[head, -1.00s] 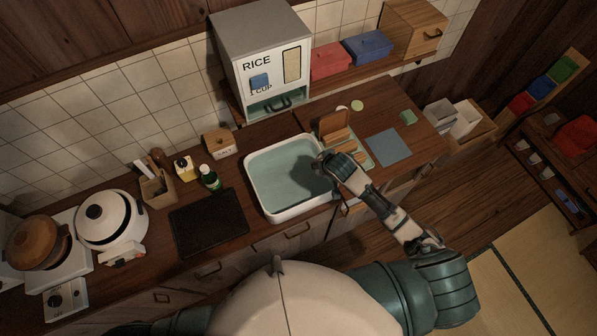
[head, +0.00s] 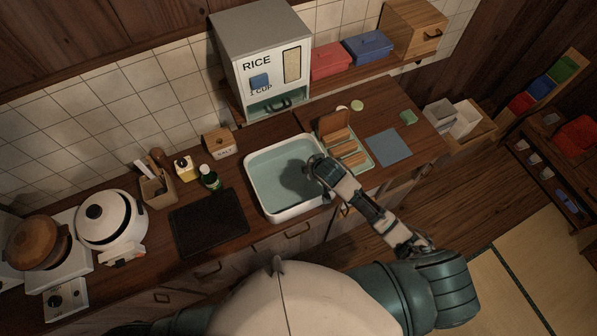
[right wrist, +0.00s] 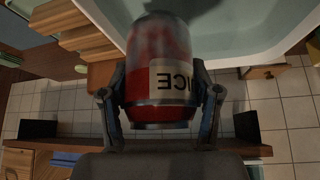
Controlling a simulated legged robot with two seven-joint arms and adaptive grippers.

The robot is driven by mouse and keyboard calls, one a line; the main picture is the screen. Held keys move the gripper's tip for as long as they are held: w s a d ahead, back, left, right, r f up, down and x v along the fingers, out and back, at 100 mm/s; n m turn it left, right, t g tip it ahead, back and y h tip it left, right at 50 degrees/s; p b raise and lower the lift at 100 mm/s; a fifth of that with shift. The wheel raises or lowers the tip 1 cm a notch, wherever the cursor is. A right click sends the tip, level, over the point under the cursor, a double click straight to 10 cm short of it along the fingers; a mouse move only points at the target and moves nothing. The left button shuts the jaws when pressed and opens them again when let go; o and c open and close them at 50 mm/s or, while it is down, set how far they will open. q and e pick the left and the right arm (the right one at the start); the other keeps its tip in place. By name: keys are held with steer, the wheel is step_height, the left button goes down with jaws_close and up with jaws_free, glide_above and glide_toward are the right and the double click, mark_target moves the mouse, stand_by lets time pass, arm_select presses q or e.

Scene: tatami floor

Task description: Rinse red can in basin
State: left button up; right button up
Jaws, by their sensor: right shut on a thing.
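The white basin (head: 253,190) is set in the dark wooden counter and holds pale blue-green water. My right gripper (head: 314,166) is over the basin's right side, with a dark shadow on the water to its left. In the right wrist view, my right gripper (right wrist: 160,96) is shut around the red can (right wrist: 155,62), one finger on each side. The can has a dark metallic end and a pale label with partly visible letters. The basin's pale rim (right wrist: 215,52) shows behind it. In the head view the can is hidden by my gripper. My left gripper is out of view.
Right of the basin are a green tray with wooden slats (head: 352,158) and a blue-grey mat (head: 388,147). Left are a black mat (head: 208,222), a green bottle (head: 209,178) and a white cooker (head: 108,222). A rice dispenser (head: 262,60) stands behind.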

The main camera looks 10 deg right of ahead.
steer(key=shift+a, duration=0.2)
steer(key=d, duration=0.2)
steer(key=w+d, duration=0.1)
steer(key=d, duration=0.2)
steer(key=shift+d, duration=0.1)
stand_by(0.4)
steer(key=shift+s+a, duration=0.2)
steer(key=shift+a, duration=0.65)
steer(key=shift+s+a, duration=0.15)
steer(key=shift+a, duration=0.75)
steer(key=shift+s+a, duration=0.2)
steer(key=shift+a, duration=0.65)
steer(key=shift+d, duration=0.15)
